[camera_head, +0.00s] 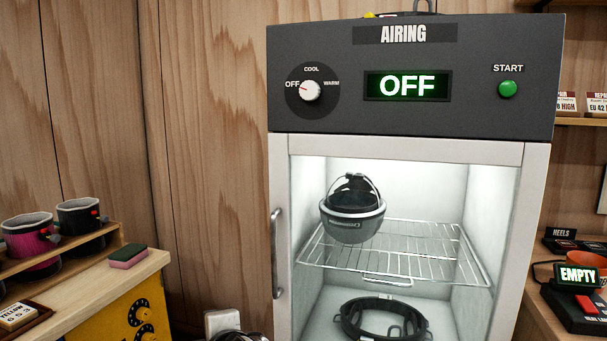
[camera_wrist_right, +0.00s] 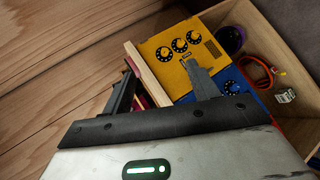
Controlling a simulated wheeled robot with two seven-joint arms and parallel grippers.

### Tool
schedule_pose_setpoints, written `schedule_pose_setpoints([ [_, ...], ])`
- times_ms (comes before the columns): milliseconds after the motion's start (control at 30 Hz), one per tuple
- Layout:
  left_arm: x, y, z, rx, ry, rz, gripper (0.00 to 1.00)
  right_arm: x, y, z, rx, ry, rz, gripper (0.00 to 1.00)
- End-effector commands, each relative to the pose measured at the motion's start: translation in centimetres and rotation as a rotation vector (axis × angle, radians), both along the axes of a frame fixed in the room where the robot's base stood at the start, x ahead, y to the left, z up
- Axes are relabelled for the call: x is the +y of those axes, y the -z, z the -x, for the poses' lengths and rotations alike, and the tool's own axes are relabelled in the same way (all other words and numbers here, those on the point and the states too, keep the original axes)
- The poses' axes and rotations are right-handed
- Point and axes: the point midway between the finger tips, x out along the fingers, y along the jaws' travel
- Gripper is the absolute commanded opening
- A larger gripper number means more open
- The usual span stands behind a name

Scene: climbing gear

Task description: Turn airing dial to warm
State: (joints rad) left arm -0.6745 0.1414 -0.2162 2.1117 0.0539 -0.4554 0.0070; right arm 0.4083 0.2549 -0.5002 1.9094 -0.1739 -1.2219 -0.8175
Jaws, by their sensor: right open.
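The airing cabinet has a dark control panel (camera_head: 455,55) at its top. The airing dial (camera_head: 310,90) is a white knob on a dark disc, marked OFF, COOL and WARM. Its red pointer line faces OFF at the left. The green display (camera_head: 407,86) reads OFF. A green START button (camera_head: 508,89) is at the panel's right. My right gripper (camera_wrist_right: 163,80) shows in the right wrist view with its fingers apart and nothing between them, away from the dial. Neither gripper shows in the head view.
The cabinet's glazed door (camera_head: 410,150) appears closed, with a handle (camera_head: 277,250) at its left. A helmet (camera_head: 352,210) sits on the wire rack inside. A wooden shelf unit with mugs (camera_head: 80,215) stands at the left. The yellow dial box (camera_wrist_right: 180,55) is beyond my right fingers.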

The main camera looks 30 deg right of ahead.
Motion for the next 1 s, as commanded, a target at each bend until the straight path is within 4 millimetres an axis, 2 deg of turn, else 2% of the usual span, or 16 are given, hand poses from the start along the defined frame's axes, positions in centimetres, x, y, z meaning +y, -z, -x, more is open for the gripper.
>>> schedule_pose_setpoints([
  [33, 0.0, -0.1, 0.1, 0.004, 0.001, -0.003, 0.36, -1.0, -4.9, -2.0, -0.049, 0.011, 0.138, 0.59],
  [67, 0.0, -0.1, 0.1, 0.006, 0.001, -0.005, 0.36, -1.6, -7.2, -2.8, -0.064, 0.023, 0.218, 0.59],
  [100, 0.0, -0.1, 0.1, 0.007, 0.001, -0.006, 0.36, -2.6, -10.5, -3.6, -0.082, 0.045, 0.324, 0.59],
  [167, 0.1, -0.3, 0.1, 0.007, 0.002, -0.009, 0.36, -4.0, -15.7, -4.4, -0.101, 0.094, 0.473, 0.59],
  [200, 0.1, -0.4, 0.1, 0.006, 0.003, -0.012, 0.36, -5.0, -19.1, -4.5, -0.108, 0.133, 0.565, 0.59],
  [267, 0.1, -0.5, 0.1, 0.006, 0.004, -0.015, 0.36, -6.5, -24.1, -4.2, -0.109, 0.200, 0.688, 0.59],
  [300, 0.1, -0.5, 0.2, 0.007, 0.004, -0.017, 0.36, -7.4, -27.2, -3.7, -0.105, 0.248, 0.757, 0.59],
  [400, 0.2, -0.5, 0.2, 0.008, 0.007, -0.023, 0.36, -9.4, -33.8, -1.8, -0.079, 0.363, 0.886, 0.59],
  [500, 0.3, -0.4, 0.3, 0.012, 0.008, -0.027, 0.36, -10.8, -38.4, 0.3, -0.047, 0.452, 0.961, 0.59],
  [600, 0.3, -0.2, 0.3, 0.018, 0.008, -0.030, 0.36, -11.7, -41.0, 1.8, -0.023, 0.508, 0.998, 0.59],
  [700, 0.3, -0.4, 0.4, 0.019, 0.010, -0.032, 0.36, -12.1, -42.2, 2.4, -0.010, 0.534, 1.013, 0.59],
  [867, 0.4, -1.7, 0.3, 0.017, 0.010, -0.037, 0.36, -12.6, -43.1, 2.1, -0.016, 0.539, 1.023, 0.59],
  [1000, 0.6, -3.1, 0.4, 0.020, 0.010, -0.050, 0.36, -13.7, -43.3, 1.2, -0.012, 0.540, 1.023, 0.59],
])
